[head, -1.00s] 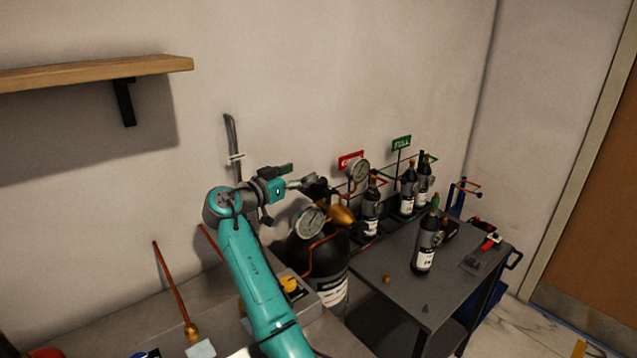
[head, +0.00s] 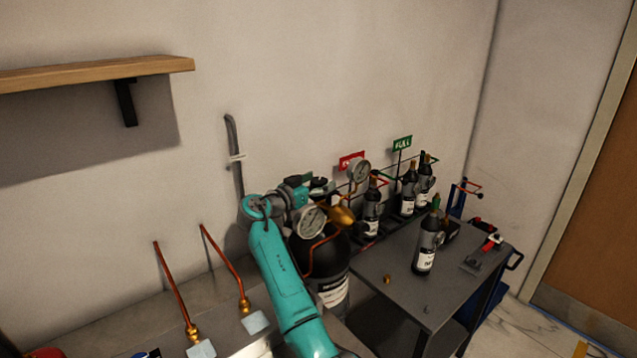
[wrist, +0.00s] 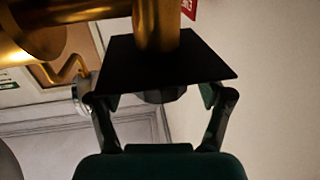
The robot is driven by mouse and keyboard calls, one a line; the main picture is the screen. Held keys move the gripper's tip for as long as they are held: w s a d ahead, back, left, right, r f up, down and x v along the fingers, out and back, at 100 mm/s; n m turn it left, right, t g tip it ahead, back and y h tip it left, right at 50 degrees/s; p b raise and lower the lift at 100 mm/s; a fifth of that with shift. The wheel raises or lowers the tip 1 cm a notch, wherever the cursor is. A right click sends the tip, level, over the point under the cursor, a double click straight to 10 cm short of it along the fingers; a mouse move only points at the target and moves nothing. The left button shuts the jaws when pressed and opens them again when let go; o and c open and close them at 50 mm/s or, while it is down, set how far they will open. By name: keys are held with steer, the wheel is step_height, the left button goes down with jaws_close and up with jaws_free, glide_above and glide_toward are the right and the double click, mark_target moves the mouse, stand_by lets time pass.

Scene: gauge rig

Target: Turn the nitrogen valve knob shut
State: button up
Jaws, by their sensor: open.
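The nitrogen cylinder (head: 330,262) is black with a white label and stands in the middle of the head view. A brass regulator body (head: 342,215) and a round gauge (head: 311,221) sit at its top. In the wrist view a black square knob (wrist: 165,60) sits on a brass stem (wrist: 155,25). My gripper (wrist: 160,98) is open, with one finger on each side of the knob's near part. I cannot tell whether the fingers touch it. In the head view my arm and the regulator largely hide the gripper and the knob.
A grey cart (head: 400,300) to the right carries several dark bottles, including one near its front (head: 427,245). Red (head: 350,161) and green (head: 402,142) signs stand behind. Two copper pipes rise at left. A wooden shelf (head: 90,72) hangs at upper left.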

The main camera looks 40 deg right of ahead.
steer(key=c, duration=1.2)
steer(key=shift+m+g, duration=0.5)
steer(key=shift+g, duration=0.3)
steer(key=shift+m+g, duration=1.1)
steer(key=shift+g, duration=0.6)
steer(key=shift+m+g, duration=0.3)
steer(key=shift+g, duration=0.3)
steer(key=shift+m+g+y, duration=0.3)
steer(key=shift+m+g, duration=0.8)
steer(key=shift+g, duration=0.4)
steer(key=o, duration=1.2)
